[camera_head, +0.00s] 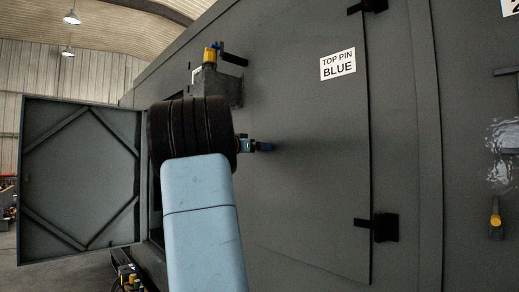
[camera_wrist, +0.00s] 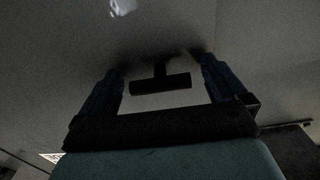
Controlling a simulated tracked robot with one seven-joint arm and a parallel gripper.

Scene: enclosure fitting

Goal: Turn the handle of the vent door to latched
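A closed dark grey door (camera_head: 310,170) carries a label reading "TOP PIN BLUE" and has black hinges on its right side. I cannot tell from a label whether it is the vent door. My gripper (camera_head: 262,146) is at this door's left part, its blue fingers close to the surface. In the wrist view my gripper (camera_wrist: 162,68) is open, with its two blue fingers apart. A dark T-shaped handle (camera_wrist: 160,84) shows between the fingers, its bar lying nearly level. I see no clear contact. In the head view the handle is hidden or cannot be made out.
Another door panel (camera_head: 80,185) with diagonal braces stands open at the left. A yellow-tipped part (camera_head: 495,220) is on the wall at the right.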

